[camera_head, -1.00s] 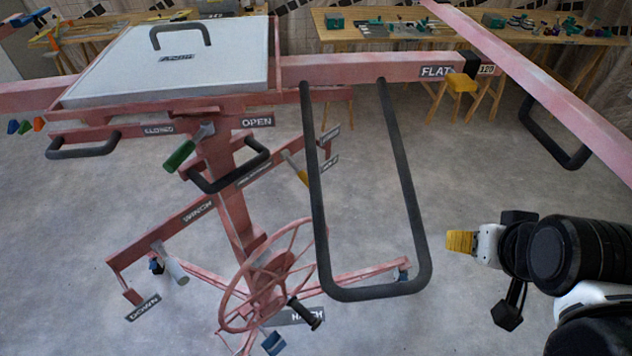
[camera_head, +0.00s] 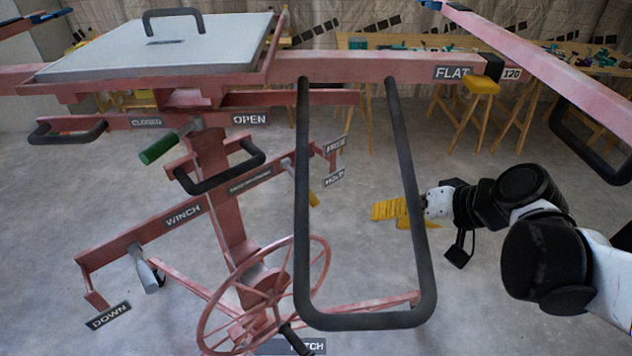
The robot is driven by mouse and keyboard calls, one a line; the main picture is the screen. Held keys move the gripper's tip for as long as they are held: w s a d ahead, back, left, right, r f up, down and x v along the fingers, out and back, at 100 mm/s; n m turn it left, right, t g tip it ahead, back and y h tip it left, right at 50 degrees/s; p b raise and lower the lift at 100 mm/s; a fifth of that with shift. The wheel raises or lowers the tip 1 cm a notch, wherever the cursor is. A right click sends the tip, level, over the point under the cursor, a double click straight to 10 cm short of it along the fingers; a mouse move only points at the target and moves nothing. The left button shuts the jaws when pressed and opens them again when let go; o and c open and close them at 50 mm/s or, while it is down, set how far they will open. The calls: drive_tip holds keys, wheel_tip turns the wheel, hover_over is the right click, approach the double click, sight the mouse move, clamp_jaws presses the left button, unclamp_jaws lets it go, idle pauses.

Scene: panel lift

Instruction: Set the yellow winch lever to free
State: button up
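The yellow winch lever (camera_head: 314,199) is on the pink frame near the FREE label (camera_head: 336,142) and the HOLD label (camera_head: 334,177). Its grey shaft slopes down to the right and the yellow grip hangs below the HOLD label. A black loop bar hides part of the grip. My gripper (camera_head: 386,210), with yellow fingers, is to the right of the lever, at the right side of the black loop, pointing left. It is apart from the lever in the picture. Its finger opening is unclear from this angle, and nothing is seen held.
A pink handwheel (camera_head: 215,310) is below, a green-handled lever (camera_head: 158,148) to the left. A pink beam (camera_head: 545,70) crosses the upper right. Open floor lies right.

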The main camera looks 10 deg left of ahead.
sight(312, 195)
drive_tip(key=w+a+f+n+y+b, duration=0.1)
drive_tip(key=w+a+f+y+b, duration=0.1)
drive_tip(key=a, duration=0.4)
drive_tip(key=w+a+f+n+g+y+b, duration=0.1)
drive_tip(key=w+a+f+n+y+b, duration=0.1)
drive_tip(key=a, duration=0.4)
drive_tip(key=w+a+f+n+g+y+b, duration=0.1)
drive_tip(key=w+a+f+n+y+b, duration=0.1)
drive_tip(key=w+a+y, duration=0.2)
drive_tip(key=shift+w+a+y+b, duration=0.2)
drive_tip(key=shift+a+y, duration=0.25)
drive_tip(key=shift+a, duration=0.05)
drive_tip(key=shift+w+a+y+b, duration=0.15)
drive_tip(key=shift+a+y+b, duration=0.05)
drive_tip(key=shift+a+y, duration=0.3)
drive_tip(key=shift+w+a+r, duration=0.1)
drive_tip(key=shift+w+a, duration=0.05)
drive_tip(key=shift+a, duration=0.4)
clamp_jaws()
